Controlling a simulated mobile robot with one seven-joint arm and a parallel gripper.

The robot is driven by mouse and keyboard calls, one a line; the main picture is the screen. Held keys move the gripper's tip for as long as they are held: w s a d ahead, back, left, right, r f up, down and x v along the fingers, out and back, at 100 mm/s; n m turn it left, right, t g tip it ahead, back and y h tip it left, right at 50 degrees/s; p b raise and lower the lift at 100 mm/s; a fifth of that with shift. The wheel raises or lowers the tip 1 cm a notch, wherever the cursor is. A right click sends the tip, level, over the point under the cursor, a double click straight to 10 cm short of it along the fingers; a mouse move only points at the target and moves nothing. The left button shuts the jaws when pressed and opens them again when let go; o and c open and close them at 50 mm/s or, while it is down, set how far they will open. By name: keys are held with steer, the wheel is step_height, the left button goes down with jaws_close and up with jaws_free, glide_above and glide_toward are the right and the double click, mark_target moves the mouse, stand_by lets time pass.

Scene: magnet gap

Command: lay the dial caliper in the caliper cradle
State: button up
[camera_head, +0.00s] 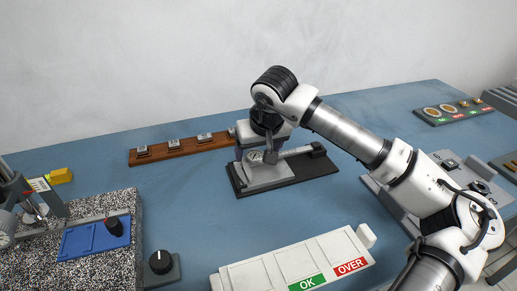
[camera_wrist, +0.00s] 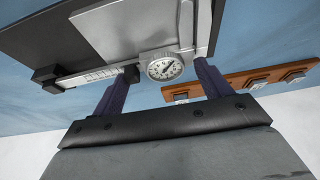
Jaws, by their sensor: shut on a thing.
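The dial caliper (camera_head: 296,151) is silver with a round white dial. In the wrist view its dial (camera_wrist: 165,67) sits between the two dark fingers of my gripper (camera_wrist: 168,72). Its beam runs left towards a black block. My gripper (camera_head: 264,148) in the head view is shut on the caliper and points down over the cradle. The caliper cradle (camera_head: 290,182) is a dark base with a grey plate and a black end block (camera_head: 318,148). The beam lies level along the cradle, its far end at the block. I cannot tell whether it rests there. My gripper hides part of the caliper.
A brown wooden rack (camera_head: 160,152) with several small grey blocks stands behind the cradle. A white tray with OK and OVER labels (camera_head: 300,265) is in front. A speckled plate (camera_head: 110,255) is at left, a black knob (camera_head: 160,262) beside it. Blue table is clear between.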

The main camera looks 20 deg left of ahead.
stand_by(0.3)
steer(key=o, duration=1.1)
steer(key=shift+f, duration=0.1)
steer(key=c, duration=0.5)
steer(key=shift+o, duration=0.2)
steer(key=shift+r+p, duration=1)
steer(key=shift+r, duration=1.3)
steer(key=o, duration=0.5)
steer(key=shift+c, duration=0.2)
